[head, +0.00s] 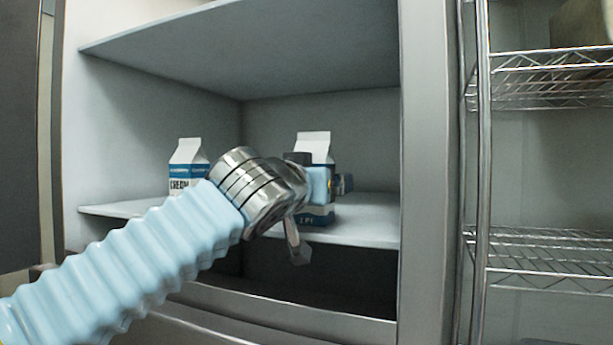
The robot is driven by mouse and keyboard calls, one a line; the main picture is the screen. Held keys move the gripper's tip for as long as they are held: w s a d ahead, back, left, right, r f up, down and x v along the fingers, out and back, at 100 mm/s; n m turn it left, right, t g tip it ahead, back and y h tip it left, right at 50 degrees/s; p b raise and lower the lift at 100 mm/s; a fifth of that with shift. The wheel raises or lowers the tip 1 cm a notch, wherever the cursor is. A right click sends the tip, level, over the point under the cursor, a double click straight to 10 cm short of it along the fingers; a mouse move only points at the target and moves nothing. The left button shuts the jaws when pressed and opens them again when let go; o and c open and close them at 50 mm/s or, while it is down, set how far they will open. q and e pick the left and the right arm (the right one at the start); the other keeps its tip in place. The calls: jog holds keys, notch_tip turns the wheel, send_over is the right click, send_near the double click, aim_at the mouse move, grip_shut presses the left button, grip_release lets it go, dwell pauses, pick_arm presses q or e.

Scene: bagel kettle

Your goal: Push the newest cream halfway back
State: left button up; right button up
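Two white and blue cartons stand upright on the middle shelf (365,222) of an open cabinet in the head view. The left carton (187,153) has "CREAM" lettering on its front, and my arm hides its lower part. The right carton (314,143) stands farther right, with its middle hidden behind my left gripper (325,185). The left gripper is in front of the right carton. I cannot tell whether it touches the carton or how far apart its fingers are. No date can be read on either carton. My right gripper is out of view.
An upper shelf (240,50) spans above the cartons. The cabinet's right post (425,170) bounds the opening, with a wire rack (550,250) beyond it. The shelf is bare to the right of the right carton.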

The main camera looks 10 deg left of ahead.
pick_arm(q)
jog(key=shift+w, duration=0.3)
jog(key=c, duration=1.4)
jog(key=o, duration=1.5)
jog(key=shift+s+f, duration=0.1)
jog(key=shift+s, duration=0.15)
jog(key=shift+s+a+b, duration=0.35)
jog(key=shift+s+b, duration=0.2)
jog(key=shift+s, duration=1.7)
jog(key=shift+s+a+b, duration=0.4)
jog(key=shift+s+b, duration=0.1)
jog(key=shift+s, duration=1.7)
jog(key=shift+s+a+b, duration=0.35)
jog(key=shift+s+b, duration=0.2)
jog(key=shift+s, duration=1.7)
